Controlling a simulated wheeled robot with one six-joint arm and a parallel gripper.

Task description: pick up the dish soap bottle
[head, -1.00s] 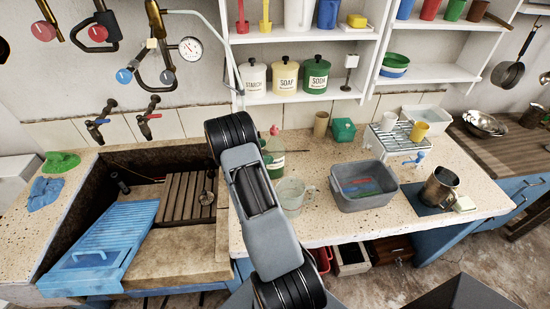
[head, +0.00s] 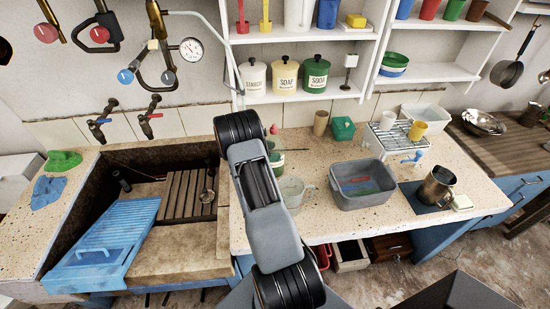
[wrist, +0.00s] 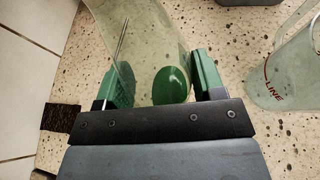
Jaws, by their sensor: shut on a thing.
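The dish soap bottle, a clear, greenish see-through body, stands between my gripper's fingers in the wrist view (wrist: 140,40). In the head view a green part of it (head: 277,160) shows beside my arm on the stone counter, with a small pink top above. My arm hides most of it there. My gripper (wrist: 165,82) has two green fingers, one on each side of the bottle, and is shut on it. A green oval shows between the fingers; I cannot tell what it is. Whether the bottle is off the counter I cannot tell.
A clear measuring jug (head: 293,192) stands close to the right of the bottle, also seen in the wrist view (wrist: 285,75). A grey basin (head: 363,199) stands farther right. The stone sink with a blue washboard (head: 108,240) lies left. Shelves with tins hang behind.

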